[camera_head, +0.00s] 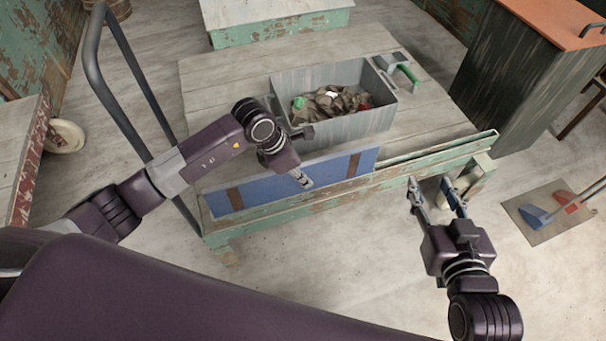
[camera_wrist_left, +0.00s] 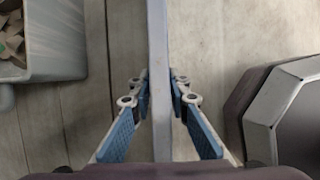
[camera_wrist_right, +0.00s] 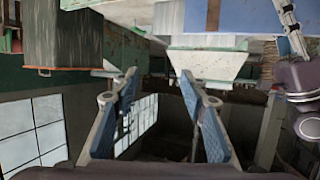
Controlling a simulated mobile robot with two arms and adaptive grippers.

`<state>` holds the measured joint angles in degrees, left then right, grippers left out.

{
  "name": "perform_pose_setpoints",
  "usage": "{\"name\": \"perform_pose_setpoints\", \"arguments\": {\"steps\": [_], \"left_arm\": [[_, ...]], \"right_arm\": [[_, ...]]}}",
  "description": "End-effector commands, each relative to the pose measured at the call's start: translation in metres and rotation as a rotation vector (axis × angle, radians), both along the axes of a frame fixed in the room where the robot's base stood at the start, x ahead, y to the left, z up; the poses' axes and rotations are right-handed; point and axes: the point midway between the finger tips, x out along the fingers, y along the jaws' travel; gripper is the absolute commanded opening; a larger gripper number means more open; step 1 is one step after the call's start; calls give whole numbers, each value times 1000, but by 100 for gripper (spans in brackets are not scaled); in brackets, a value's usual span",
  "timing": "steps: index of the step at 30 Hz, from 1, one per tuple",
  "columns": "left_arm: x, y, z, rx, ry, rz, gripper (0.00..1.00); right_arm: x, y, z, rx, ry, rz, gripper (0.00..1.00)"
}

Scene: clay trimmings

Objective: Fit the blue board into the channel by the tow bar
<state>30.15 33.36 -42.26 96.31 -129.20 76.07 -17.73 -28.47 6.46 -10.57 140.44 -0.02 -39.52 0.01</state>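The blue board (camera_head: 260,190) with two brown straps stands on edge along the near side of the wooden cart, at its left part. Its lower edge meets the green front rail; I cannot tell whether it sits inside the channel. The channel (camera_head: 430,157) shows bare to the board's right. The dark tow bar (camera_head: 128,105) rises at the cart's left end. My left gripper (camera_head: 302,178) is shut on the board's upper edge; in the left wrist view the edge (camera_wrist_left: 158,50) runs between its fingers. My right gripper (camera_head: 436,188) is open and empty, off the cart's near right corner.
A grey bin (camera_head: 345,125) of crumpled brown trimmings stands on the cart (camera_head: 225,85) close behind the board. A green-handled tool (camera_head: 405,72) lies beside it. A dark cabinet (camera_head: 520,85) stands right. A mat (camera_head: 560,212) with blue and red dustpans lies on the floor.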

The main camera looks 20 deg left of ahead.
Motion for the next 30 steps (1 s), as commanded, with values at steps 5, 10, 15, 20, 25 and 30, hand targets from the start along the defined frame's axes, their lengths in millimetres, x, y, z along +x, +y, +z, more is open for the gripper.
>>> {"name": "perform_pose_setpoints", "arguments": {"steps": [5, 10, 15, 20, 25, 30], "left_arm": [[0, 0, 0, 0, 0, 0, 29], [0, 0, 1, 1, -1, 0, 29], [0, 2, 6, 1, -2, 1, 29], [-3, 8, 24, 1, -3, -1, 29], [-9, 16, 47, 2, -3, 2, 29], [-15, 24, 71, 2, -3, 1, 29]], "right_arm": [[0, 0, 0, 0, 1, 0, 40], [0, 0, 0, 0, 2, 0, 40], [-4, -2, -7, -8, 40, -3, 40], [-20, -9, -32, -38, 165, -11, 40], [-44, -20, -61, -76, 326, -23, 40], [-75, -31, -86, -111, 487, -34, 40]]}}
